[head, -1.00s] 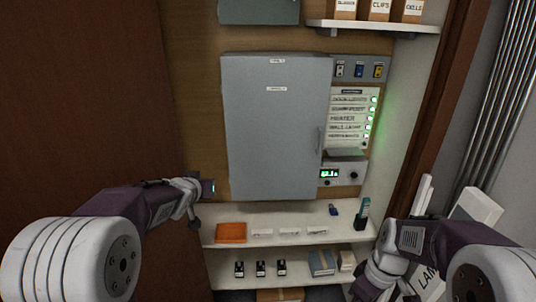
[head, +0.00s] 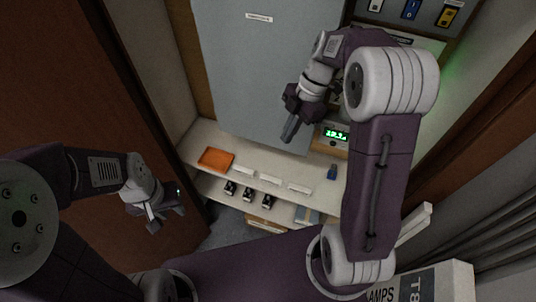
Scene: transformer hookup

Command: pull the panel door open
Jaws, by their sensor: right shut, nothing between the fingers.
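The grey panel door (head: 262,75) fills the upper middle of the head view and looks closed against the wall. Its handle, on its right side earlier, is hidden behind my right arm now. My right gripper (head: 290,128) is shut and empty. It is in front of the lower right part of the door; whether it touches the door cannot be told. My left gripper (head: 165,218) is low at the left, away from the door, in front of the brown side panel; its jaw opening is unclear.
Below the door, a white shelf (head: 235,165) carries an orange box (head: 216,159), pale strips and a blue item (head: 332,172). A lower shelf holds small black-and-white items. A unit with a green display (head: 336,135) is right of the door.

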